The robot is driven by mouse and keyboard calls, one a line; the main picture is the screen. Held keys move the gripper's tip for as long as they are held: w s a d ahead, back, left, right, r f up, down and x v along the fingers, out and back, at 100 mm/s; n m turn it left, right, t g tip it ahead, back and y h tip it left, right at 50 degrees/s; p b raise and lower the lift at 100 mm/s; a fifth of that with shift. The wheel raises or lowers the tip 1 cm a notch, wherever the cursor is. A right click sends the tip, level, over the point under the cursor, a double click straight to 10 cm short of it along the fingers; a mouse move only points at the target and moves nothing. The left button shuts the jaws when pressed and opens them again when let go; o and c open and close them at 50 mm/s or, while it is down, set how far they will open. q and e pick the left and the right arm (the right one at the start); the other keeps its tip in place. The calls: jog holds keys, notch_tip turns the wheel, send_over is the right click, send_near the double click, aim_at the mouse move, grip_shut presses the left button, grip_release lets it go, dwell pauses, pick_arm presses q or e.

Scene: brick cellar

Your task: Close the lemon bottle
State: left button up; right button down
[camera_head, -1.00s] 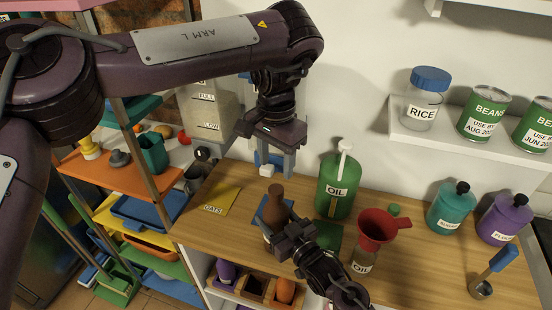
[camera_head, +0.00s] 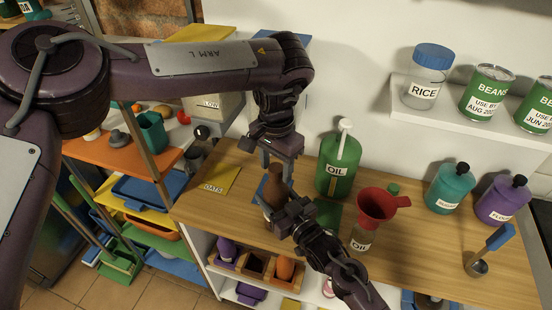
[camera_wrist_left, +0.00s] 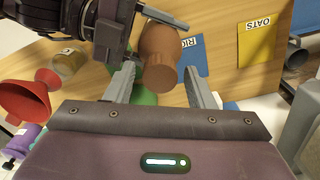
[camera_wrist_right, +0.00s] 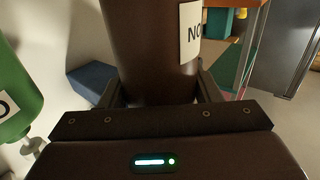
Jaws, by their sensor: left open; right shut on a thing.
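The brown bottle (camera_head: 275,187) stands over the wooden counter in the head view. Its label in the right wrist view (camera_wrist_right: 150,45) is cut off, with only "NO" readable. My right gripper (camera_head: 285,216) is shut around its body. My left gripper (camera_head: 278,168) is open just above, pointing down with a finger on each side of the bottle's top. In the left wrist view the brown top (camera_wrist_left: 160,76) lies between the spread fingers (camera_wrist_left: 158,88), with gaps beside it. I cannot tell whether this top is a loose cap or the neck.
A green oil bottle (camera_head: 338,168) stands close behind on the right. A red funnel (camera_head: 377,204) sits on a small oil jar (camera_head: 360,240) to the right. A yellow oats card (camera_head: 220,178) lies left.

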pick_arm(q)
grip_shut()
dwell(0.3)
